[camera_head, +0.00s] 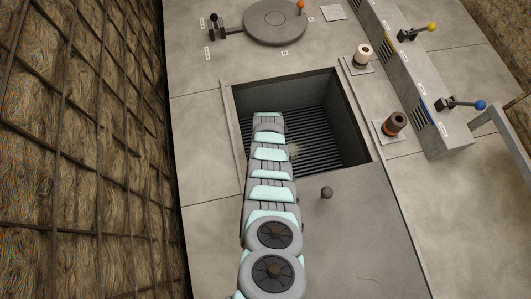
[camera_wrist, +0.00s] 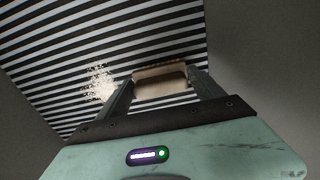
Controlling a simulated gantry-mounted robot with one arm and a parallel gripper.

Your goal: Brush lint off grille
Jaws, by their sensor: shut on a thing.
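The grille (camera_head: 315,128) is a set of dark parallel slats on the floor of a square recess; it fills the upper left of the wrist view (camera_wrist: 60,50). My gripper (camera_wrist: 160,92) is shut on a tan block-like brush (camera_wrist: 160,84), held between the two fingers over the grille. In the head view my arm hides the gripper and brush.
Recess walls (camera_head: 348,115) surround the grille closely. A dark knob (camera_head: 326,192) stands on the panel in front. A round disc (camera_head: 275,20) lies behind the recess.

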